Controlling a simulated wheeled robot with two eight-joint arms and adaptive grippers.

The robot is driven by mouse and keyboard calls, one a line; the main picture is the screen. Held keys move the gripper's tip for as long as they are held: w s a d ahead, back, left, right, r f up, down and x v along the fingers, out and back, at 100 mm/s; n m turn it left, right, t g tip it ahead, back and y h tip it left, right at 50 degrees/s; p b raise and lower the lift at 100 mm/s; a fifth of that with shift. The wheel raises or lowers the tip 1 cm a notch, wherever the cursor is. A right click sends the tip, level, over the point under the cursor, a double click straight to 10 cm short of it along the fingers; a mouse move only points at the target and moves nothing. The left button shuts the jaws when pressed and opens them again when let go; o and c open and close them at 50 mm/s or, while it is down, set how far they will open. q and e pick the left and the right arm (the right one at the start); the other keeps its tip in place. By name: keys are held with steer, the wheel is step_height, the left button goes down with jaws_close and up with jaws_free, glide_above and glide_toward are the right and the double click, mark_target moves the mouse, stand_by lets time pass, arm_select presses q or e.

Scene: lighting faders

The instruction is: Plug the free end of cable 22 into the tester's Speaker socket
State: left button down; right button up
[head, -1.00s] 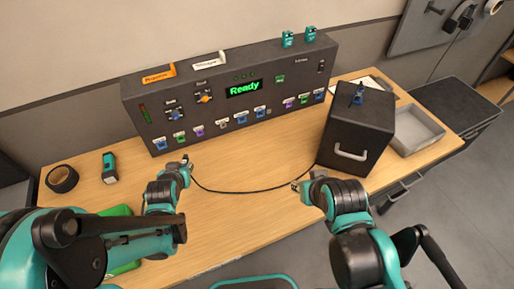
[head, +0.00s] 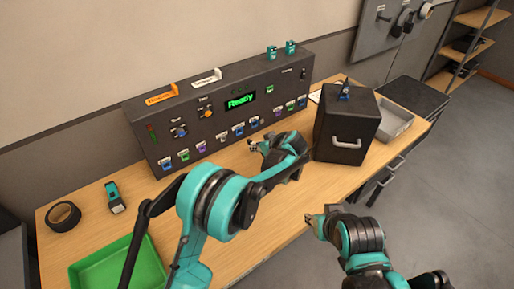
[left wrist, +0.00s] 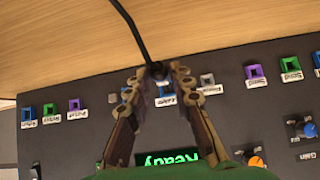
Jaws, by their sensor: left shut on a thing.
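The tester (head: 225,115) is a long dark box at the back of the table. Its display reads Ready, and a row of coloured sockets runs along its lower front. In the left wrist view the panel (left wrist: 225,110) appears upside down; I cannot tell which socket is Speaker. My left gripper (head: 252,146) is in front of the right half of the socket row. In the left wrist view it (left wrist: 157,80) is shut on the dark cable end (left wrist: 155,69), with the black cable (left wrist: 130,22) trailing away. My right gripper (head: 312,220) is over the table's front edge, jaws unclear.
A black speaker box (head: 347,128) with a handle stands right of the tester, near a grey tray (head: 395,125). A green tray (head: 118,262), black tape roll (head: 63,216) and teal handheld device (head: 115,197) are on the left. The table's front middle is mostly clear.

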mark_target(249, 140)
arm_select(q)
steer(key=shift+w+a, duration=0.5)
steer(key=shift+w, duration=0.25)
steer(key=shift+w+a, duration=0.5)
steer(key=shift+w, duration=0.25)
steer(key=shift+w+a, duration=0.5)
steer(key=shift+w, duration=0.25)
steer(key=shift+r, duration=0.1)
steer(key=shift+w+a, duration=0.55)
steer(key=shift+w, duration=0.25)
stand_by(0.6)
steer(key=shift+w+a+r, duration=0.1)
stand_by(0.6)
steer(key=c, duration=1.2)
jaws_free()
steer(key=shift+w, duration=0.1)
